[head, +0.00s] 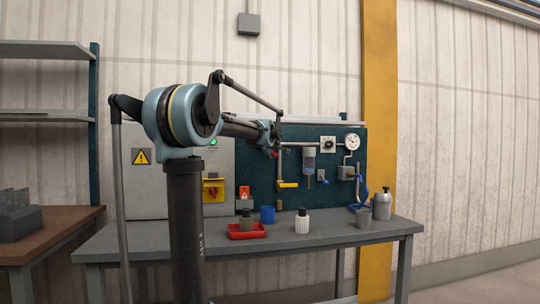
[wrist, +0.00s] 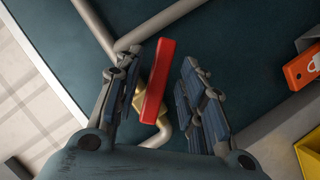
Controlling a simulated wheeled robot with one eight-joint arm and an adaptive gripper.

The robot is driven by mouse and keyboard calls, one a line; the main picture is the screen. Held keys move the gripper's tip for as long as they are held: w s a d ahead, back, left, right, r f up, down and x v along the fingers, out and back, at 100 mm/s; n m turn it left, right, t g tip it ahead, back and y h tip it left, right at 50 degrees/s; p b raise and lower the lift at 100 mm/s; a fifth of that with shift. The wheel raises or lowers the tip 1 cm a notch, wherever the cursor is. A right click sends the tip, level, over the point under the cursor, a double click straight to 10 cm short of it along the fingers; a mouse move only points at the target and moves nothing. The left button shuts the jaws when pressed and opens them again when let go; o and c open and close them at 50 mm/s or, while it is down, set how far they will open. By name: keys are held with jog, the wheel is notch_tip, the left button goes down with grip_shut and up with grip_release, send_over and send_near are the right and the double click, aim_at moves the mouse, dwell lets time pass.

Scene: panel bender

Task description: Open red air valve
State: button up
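The red air valve's lever handle (wrist: 158,78) shows in the wrist view as a straight red bar. It sits on a brass valve body (wrist: 149,106) joined to a grey pipe in front of a dark teal panel. My gripper (wrist: 162,60) is open, with one finger on each side of the red handle. Gaps show between the handle and both fingers, so I see no contact. In the head view my gripper (head: 271,140) is at the upper left of the teal panel (head: 262,178), and the arm and gripper largely hide the red valve.
A yellow lever (head: 288,185) is on the pipe below. A red tag holder (wrist: 303,67) and a yellow box (wrist: 309,150) lie right of my gripper in the wrist view. The bench (head: 340,233) holds a red tray (head: 246,234), a blue cup (head: 267,214) and bottles.

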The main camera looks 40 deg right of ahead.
jog(key=v, duration=0.9)
jog(key=shift+a, duration=0.15)
